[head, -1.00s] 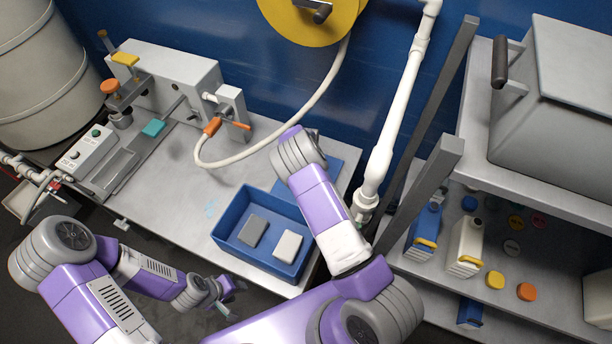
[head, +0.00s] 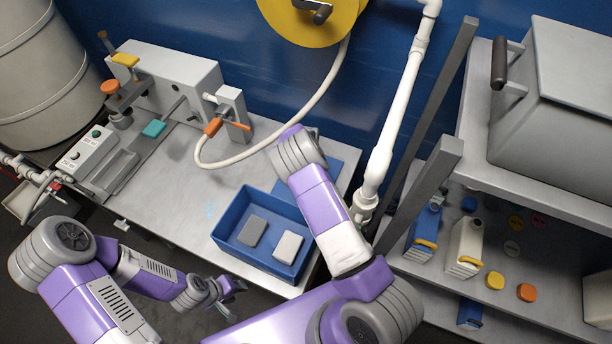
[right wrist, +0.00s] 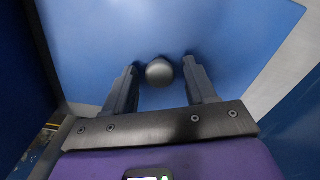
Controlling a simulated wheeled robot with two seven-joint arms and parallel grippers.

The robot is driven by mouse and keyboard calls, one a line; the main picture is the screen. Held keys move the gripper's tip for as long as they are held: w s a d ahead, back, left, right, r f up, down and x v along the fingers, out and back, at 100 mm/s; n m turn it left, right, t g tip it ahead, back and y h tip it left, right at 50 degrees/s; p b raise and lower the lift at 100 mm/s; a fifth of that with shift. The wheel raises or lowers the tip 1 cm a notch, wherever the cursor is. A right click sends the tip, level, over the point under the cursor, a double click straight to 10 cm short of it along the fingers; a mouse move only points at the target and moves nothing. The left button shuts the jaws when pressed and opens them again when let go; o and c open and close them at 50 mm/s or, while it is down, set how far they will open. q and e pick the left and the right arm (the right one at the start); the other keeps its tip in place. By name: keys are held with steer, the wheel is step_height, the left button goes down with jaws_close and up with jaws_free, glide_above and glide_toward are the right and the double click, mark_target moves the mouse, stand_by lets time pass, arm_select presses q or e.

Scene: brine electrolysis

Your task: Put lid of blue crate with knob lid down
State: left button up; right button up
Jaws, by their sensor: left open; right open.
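The blue crate (head: 232,259) stands uncovered on the grey bench, with a dark grey block (head: 252,231) and a light grey block (head: 288,247) inside. Its blue lid (head: 324,178) lies flat behind the crate, partly hidden by my right arm. In the right wrist view the lid (right wrist: 230,40) fills the middle, and its round grey knob (right wrist: 159,72) sits between the fingertips of my right gripper (right wrist: 160,76). That gripper is open, with gaps on both sides of the knob. My left gripper (head: 232,290) is open and empty, low in front of the bench.
A press-like machine (head: 180,80) stands at the back left of the bench (head: 200,190). A pale hose (head: 270,148) curves over the bench behind the crate. A white pipe (head: 395,110) and grey posts (head: 440,170) rise at the right, beside a shelf with bottles.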

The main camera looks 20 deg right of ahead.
step_height(320, 180, up, 11)
steer(key=shift+p, duration=0.45)
step_height(320, 180, down, 12)
steer(key=shift+f+b, duration=0.2)
steer(key=shift+b, duration=0.45)
step_height(320, 180, up, 4)
steer(key=shift+f, duration=0.25)
steer(key=shift+r+p, duration=0.3)
steer(key=shift+r, duration=0.3)
steer(key=shift+f, duration=0.1)
